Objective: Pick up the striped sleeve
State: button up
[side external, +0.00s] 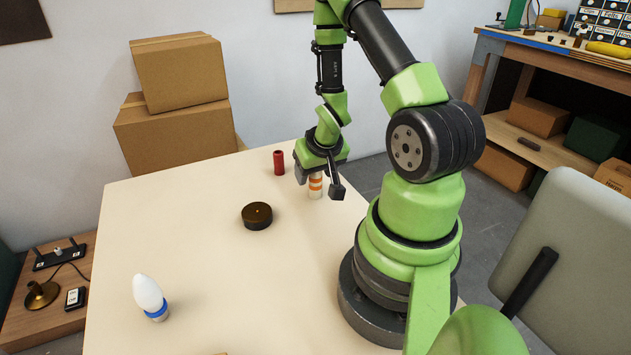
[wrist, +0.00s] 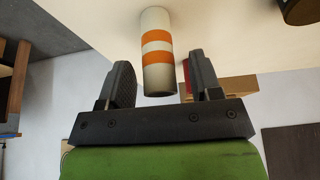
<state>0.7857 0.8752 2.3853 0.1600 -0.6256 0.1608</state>
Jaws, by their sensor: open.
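The striped sleeve (side external: 316,186) is a white upright cylinder with orange bands, standing on the table near its far right edge. In the wrist view the striped sleeve (wrist: 157,52) shows between the two fingers. My gripper (side external: 319,186) is down at the sleeve, with one finger on either side of it. The sleeve's upper part is partly hidden by my gripper in the side view.
A red cylinder (side external: 279,162) stands left of my gripper. A dark round base (side external: 257,216) lies mid-table. A white bulb with a blue band (side external: 150,297) stands at the front left. The table (side external: 200,250) is otherwise mostly clear. Cardboard boxes (side external: 180,75) are stacked behind it.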

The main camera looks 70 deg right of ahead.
jog(key=shift+x, duration=0.75)
jog(key=shift+c, duration=0.4)
jog(key=c, duration=0.9)
jog(key=shift+r, duration=0.1)
